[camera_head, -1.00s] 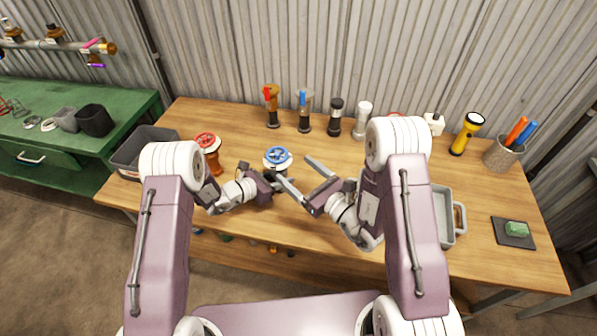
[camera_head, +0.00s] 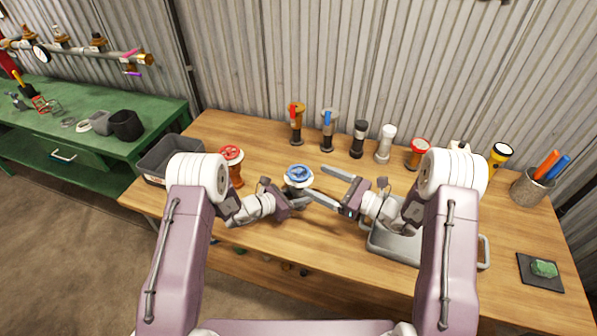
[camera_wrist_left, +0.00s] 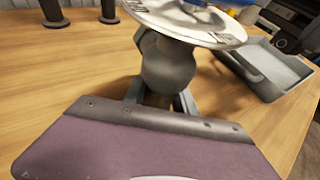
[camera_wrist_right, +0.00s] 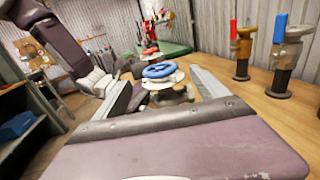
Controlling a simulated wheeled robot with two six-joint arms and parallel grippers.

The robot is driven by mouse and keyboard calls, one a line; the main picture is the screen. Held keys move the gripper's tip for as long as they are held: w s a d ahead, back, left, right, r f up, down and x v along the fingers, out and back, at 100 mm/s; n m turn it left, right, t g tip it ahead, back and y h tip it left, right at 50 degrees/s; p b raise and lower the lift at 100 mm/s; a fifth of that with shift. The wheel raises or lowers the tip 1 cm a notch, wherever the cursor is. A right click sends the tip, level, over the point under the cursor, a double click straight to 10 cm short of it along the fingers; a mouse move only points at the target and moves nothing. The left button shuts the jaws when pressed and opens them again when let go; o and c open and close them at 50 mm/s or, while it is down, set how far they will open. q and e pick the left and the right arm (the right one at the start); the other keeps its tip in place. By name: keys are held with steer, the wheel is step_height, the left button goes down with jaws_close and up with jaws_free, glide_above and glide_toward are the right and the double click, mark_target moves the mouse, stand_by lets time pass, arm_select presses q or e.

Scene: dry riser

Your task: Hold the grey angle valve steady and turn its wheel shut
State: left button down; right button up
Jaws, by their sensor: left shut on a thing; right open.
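The grey angle valve stands on the wooden table with its blue wheel (camera_head: 299,173) on top. My left gripper (camera_head: 294,201) is shut on its grey body (camera_wrist_left: 168,72), below a pale disc (camera_wrist_left: 190,20). In the left wrist view the wheel is mostly cut off by the top edge. My right gripper (camera_head: 317,181) is open, its fingers pointing left toward the wheel from its right side. In the right wrist view the blue wheel (camera_wrist_right: 160,71) shows between and beyond the open fingers; I cannot tell whether they touch it.
A red-wheeled valve (camera_head: 232,160) stands left of the grey one, near a grey bin (camera_head: 158,165). Red-lever (camera_head: 296,118) and blue-lever (camera_head: 328,122) valves stand behind. A grey tray (camera_head: 388,250) lies under my right arm. The table's front middle is clear.

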mark_target(298, 171)
steer(key=x, duration=0.8)
steer(key=shift+d, duration=0.1)
steer(key=c, duration=1.4)
steer(key=shift+o, duration=0.2)
steer(key=m+t+h, duration=0.4)
steer(key=t, duration=0.1)
steer(key=shift+h, duration=0.3)
steer(key=shift+m+t, duration=0.3)
steer(key=shift+m, duration=0.1)
steer(key=o, duration=1.4)
steer(key=shift+c, duration=0.2)
steer(key=v, duration=1.2)
steer(key=shift+r, duration=0.25)
